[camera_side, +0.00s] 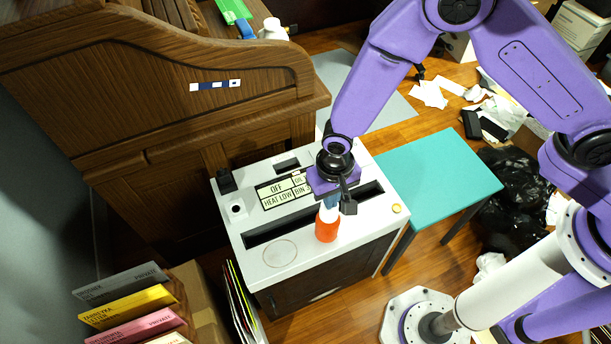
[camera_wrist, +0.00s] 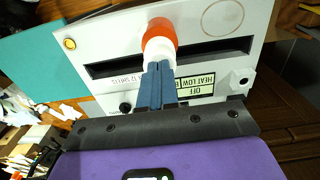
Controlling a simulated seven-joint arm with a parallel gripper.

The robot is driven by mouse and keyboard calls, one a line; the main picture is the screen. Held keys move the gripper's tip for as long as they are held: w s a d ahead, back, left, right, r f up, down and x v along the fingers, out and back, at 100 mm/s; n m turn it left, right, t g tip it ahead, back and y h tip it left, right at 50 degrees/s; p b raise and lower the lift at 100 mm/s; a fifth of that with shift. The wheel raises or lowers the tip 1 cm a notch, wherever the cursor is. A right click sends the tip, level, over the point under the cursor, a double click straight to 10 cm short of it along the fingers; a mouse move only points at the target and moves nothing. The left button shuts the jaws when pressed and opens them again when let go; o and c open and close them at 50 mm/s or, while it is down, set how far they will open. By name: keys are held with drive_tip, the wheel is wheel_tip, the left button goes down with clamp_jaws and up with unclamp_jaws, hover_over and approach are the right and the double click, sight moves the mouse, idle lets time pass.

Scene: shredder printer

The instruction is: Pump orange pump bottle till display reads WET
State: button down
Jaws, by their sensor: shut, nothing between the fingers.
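The orange pump bottle (camera_side: 326,228) stands upright on the white top of the shredder (camera_side: 284,250). It has an orange body and a white top, and the bottle also shows in the wrist view (camera_wrist: 162,32). My gripper (camera_side: 330,203) is directly above the bottle. Its blue fingers (camera_wrist: 158,68) are shut together, with tips at or just over the white pump head (camera_wrist: 160,50); I cannot tell whether they touch. The display panel (camera_side: 284,190) on the shredder shows OFF, HEAT LOW and BIN labels, partly hidden by my wrist in the side view.
A long dark slot (camera_side: 270,232) runs across the shredder top beside the bottle. A teal table (camera_side: 440,175) stands to the right. A wooden roll-top desk (camera_side: 170,100) is behind on the left. Folders (camera_side: 125,305) stand at the lower left. Black bags and papers lie at the right.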

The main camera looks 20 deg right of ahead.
wheel_tip(320, 180, up, 9)
drive_tip(key=shift+f, duration=0.2)
idle(1.0)
idle(0.4)
drive_tip(key=s+d+r+n, duration=0.4)
drive_tip(key=s+d+r, duration=0.1)
drive_tip(key=d, duration=0.4)
drive_tip(key=s+d+r+n, duration=0.4)
drive_tip(key=s+d+r, duration=0.2)
drive_tip(key=d, duration=0.3)
drive_tip(key=s+d+r+n, duration=0.4)
drive_tip(key=s+d+r, duration=0.1)
drive_tip(key=d, duration=0.3)
drive_tip(key=shift+s+d+r+n, duration=0.3)
drive_tip(key=shift+s+d, duration=0.1)
drive_tip(key=shift+s, duration=0.25)
